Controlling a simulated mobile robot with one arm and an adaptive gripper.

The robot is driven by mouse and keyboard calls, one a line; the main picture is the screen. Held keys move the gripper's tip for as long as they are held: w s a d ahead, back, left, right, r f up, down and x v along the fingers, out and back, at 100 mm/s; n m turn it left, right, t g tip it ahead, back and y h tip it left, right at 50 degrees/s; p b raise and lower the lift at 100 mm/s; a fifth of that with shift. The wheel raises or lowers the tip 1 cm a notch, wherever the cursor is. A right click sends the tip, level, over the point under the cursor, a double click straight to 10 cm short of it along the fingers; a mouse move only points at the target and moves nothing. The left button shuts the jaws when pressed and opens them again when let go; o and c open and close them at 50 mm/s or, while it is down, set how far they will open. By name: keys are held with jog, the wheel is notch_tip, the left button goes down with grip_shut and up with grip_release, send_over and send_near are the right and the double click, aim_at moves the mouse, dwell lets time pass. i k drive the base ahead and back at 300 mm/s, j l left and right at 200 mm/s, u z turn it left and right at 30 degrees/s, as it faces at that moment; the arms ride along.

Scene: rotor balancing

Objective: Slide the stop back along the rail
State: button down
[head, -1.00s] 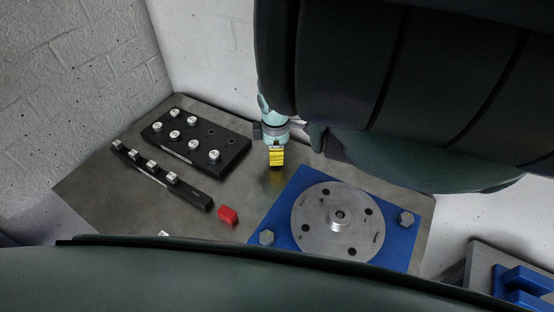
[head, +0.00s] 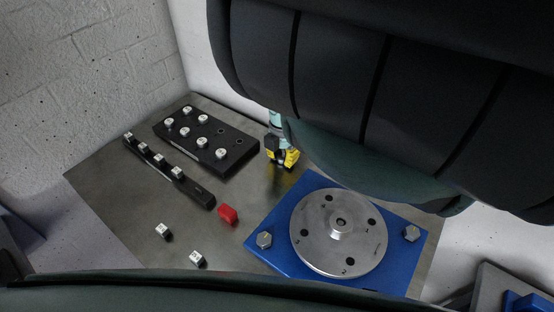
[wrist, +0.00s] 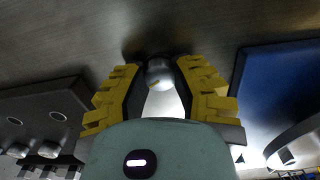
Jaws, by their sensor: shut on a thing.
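My gripper (head: 283,157), with yellow fingers, is low over the table between the black peg block and the blue plate. In the wrist view (wrist: 160,78) its fingers are closed around a small silvery, round-topped piece (wrist: 158,70). In the head view that piece is hidden. A black rail (head: 188,188) lies at the left with several white-topped pieces along it. A red block (head: 228,214), possibly the stop, sits just beyond the rail's near right end, apart from my gripper. Whether it touches the rail is unclear.
A black block (head: 233,157) holds several white-topped weights and has empty holes. A silver rotor disc (head: 340,262) sits on a blue plate (head: 268,247) with bolts. Walls border the table's back and left.

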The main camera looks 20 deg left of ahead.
aim_at(227, 214)
jog(key=i+l+u, duration=0.1)
jog(key=l+u, duration=0.25)
jog(key=l, duration=0.3)
jog(key=l+u, duration=0.35)
jog(key=l, duration=0.25)
